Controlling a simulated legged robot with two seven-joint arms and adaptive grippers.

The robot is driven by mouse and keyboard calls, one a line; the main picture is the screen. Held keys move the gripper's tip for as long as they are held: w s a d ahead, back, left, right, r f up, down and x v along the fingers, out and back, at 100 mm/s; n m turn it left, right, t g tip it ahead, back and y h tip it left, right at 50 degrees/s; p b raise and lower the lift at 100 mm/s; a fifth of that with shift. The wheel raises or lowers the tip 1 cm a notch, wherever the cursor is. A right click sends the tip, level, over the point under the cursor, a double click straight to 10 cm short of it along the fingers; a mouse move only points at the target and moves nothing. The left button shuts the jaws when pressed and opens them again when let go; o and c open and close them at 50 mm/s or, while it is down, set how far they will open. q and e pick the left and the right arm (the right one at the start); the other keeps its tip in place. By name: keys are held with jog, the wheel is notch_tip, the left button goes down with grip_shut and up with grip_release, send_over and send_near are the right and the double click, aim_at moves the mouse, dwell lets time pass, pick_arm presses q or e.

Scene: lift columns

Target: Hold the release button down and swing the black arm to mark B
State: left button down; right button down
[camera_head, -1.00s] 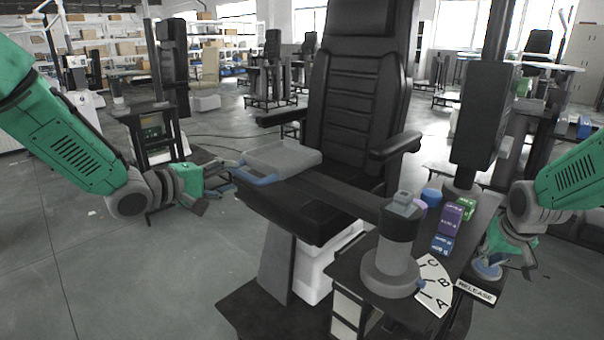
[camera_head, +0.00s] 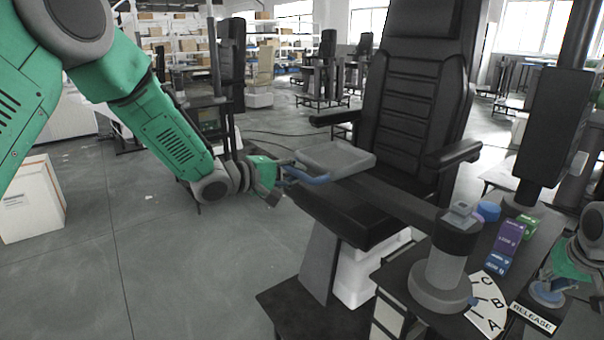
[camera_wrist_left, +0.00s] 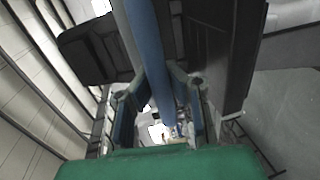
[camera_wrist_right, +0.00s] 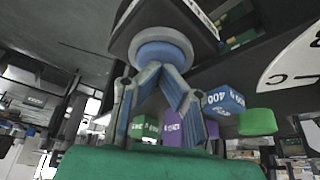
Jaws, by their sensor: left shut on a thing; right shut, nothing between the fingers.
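The black arm (camera_head: 405,203) runs from a grey pivot column (camera_head: 440,272) to a grey tray (camera_head: 337,158) with a blue handle (camera_head: 310,177). My left gripper (camera_head: 281,175) is shut on this handle, a blue bar between the fingers in the left wrist view (camera_wrist_left: 148,45). A blue pointer (camera_head: 473,301) at the column's base faces the white A-B-C dial (camera_head: 487,304), near B; its exact reading is unclear. My right gripper (camera_head: 553,284) is shut with its fingertips at the blue release button (camera_wrist_right: 160,52), which has a grey ring. How far the button is pressed is hidden.
A black chair (camera_head: 415,100) stands behind the arm. Blue, purple and green blocks (camera_head: 508,238) sit beside the dial, with a RELEASE label (camera_head: 533,318) in front of the button. A dark upright column (camera_head: 556,115) rises behind. The floor at left is clear up to a white box (camera_head: 30,200).

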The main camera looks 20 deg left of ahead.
pick_arm(q)
jog(key=s+d+n+t+y, duration=0.1)
jog(key=s+n+y, duration=0.5)
jog(key=s, duration=1.2)
jog(key=shift+f+t+y, duration=0.15)
jog(key=shift+t+y, duration=0.45)
jog(key=shift+y, duration=0.3)
jog(key=c, duration=1.5)
grip_release()
